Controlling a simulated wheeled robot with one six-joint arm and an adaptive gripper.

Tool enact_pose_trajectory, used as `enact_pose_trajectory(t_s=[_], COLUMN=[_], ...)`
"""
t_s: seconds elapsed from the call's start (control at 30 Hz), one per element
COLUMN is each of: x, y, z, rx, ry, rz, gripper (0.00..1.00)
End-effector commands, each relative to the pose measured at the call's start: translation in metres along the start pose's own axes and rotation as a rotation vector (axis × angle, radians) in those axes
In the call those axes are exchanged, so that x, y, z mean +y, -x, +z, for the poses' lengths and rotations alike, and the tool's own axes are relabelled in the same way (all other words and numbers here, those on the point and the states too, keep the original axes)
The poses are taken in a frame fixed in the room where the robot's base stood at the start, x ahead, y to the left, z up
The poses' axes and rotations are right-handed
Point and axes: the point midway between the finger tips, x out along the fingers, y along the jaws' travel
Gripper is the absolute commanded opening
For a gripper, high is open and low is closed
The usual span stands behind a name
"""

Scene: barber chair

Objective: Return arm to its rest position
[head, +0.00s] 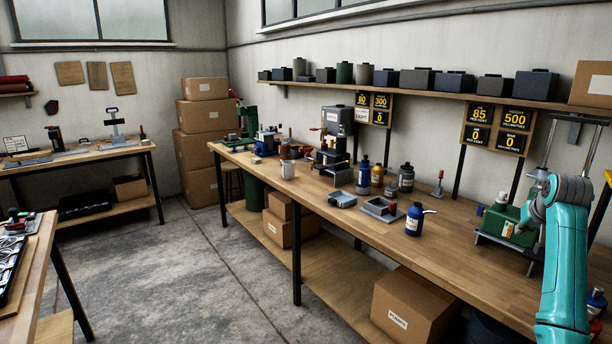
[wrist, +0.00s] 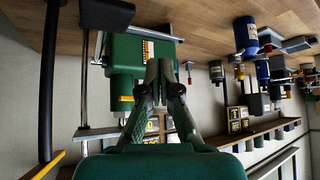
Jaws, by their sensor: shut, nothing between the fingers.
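My teal arm (head: 563,250) stands at the right edge of the head view, bent over the right end of the workbench. In the wrist view my gripper (wrist: 161,72) has its two fingers together, with nothing between them. It points toward a green machine (wrist: 126,52), which appears upside down there, behind and left of the fingertips. I cannot tell the gap between them. In the head view the green machine (head: 497,222) sits on the bench beside my arm. My gripper is not clearly visible in the head view, where the arm's upper link covers that area.
The long workbench (head: 465,240) holds bottles, small trays and machines. A wall shelf (head: 420,90) with dark boxes and number signs runs above it. Cartons (head: 413,305) sit below. The concrete floor (head: 220,270) left of the bench is clear.

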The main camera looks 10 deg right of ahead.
Motion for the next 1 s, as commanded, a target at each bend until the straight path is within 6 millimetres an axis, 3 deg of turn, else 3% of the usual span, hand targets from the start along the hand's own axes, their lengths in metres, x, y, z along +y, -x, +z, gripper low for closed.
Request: enact_pose_trajectory(t_s=[0.37, 0.57, 0.67, 0.8, 1.0], x=[-0.026, -0.051, -0.07, -0.1, -0.137], y=[-0.038, -0.067, -0.085, -0.109, -0.127], z=[0.043, 0.085, 0.117, 0.175, 0.26], rx=[0.02, 0.041, 0.057, 0.088, 0.132], ry=[0.017, 0.034, 0.048, 0.07, 0.101], rz=[-0.017, -0.033, -0.046, -0.068, -0.101], gripper=[0.0, 0.0, 0.0, 0.0, 0.0])
